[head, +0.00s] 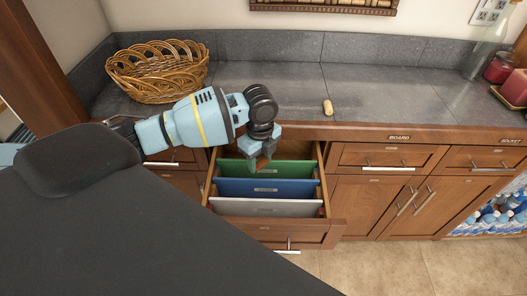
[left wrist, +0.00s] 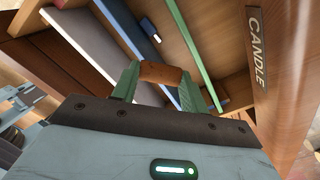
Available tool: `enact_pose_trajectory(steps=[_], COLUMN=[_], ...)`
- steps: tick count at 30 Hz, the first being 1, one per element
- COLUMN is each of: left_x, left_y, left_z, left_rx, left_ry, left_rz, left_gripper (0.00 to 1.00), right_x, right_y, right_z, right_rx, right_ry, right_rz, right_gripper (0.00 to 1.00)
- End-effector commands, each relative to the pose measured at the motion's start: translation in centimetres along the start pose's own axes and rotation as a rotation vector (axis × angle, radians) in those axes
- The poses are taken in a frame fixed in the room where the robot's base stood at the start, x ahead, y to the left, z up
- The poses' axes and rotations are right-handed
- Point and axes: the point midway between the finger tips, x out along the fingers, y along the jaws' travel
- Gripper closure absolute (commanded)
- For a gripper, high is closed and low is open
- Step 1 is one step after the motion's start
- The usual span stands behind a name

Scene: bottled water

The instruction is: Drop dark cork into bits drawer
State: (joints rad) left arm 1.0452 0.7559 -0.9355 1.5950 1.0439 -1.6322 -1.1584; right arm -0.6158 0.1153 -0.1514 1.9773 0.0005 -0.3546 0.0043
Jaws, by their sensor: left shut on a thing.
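My left gripper (head: 262,163) hangs over the open drawer (head: 290,232), near its back by the green divider. In the left wrist view the gripper (left wrist: 160,78) is shut on a brown cork (left wrist: 162,73), held crosswise between the two green fingertips. The drawer has green (head: 285,173), blue (head: 265,188) and whitish (head: 265,207) upright dividers with small labels I cannot read. I cannot tell which compartment the cork is above, or see a bits label. My right gripper is not in view.
A light cork (head: 328,107) lies on the grey counter (head: 385,100). A wicker basket (head: 155,90) stands at the back left, red candles (head: 514,88) at the right. A wooden edge labelled CANDLE (left wrist: 258,55) runs beside the gripper in the left wrist view.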

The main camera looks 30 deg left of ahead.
Motion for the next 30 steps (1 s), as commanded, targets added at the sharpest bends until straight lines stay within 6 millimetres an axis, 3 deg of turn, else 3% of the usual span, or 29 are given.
enact_pose_trajectory(steps=[8, 9, 15, 24, 30], left_x=[0.0, 0.0, 0.0, -0.2, -2.9], left_y=[-0.1, -0.1, -0.1, -0.1, -0.1], left_z=[0.0, 0.0, 0.0, 0.0, 0.0], left_rx=[0.000, 0.000, 0.000, 0.000, 0.001], left_ry=[-0.001, 0.000, 0.000, 0.000, 0.000], left_rz=[-0.005, -0.005, -0.004, -0.004, -0.009], left_gripper=[0.77, 0.54, 0.31, 0.31, 0.31], right_x=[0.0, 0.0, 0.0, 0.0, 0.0], right_y=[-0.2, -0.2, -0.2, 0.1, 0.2], right_z=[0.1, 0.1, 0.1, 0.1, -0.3], right_rx=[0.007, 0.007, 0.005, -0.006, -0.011], right_ry=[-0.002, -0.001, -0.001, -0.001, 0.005], right_rz=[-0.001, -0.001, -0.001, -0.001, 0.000], right_gripper=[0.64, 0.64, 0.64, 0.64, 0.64])
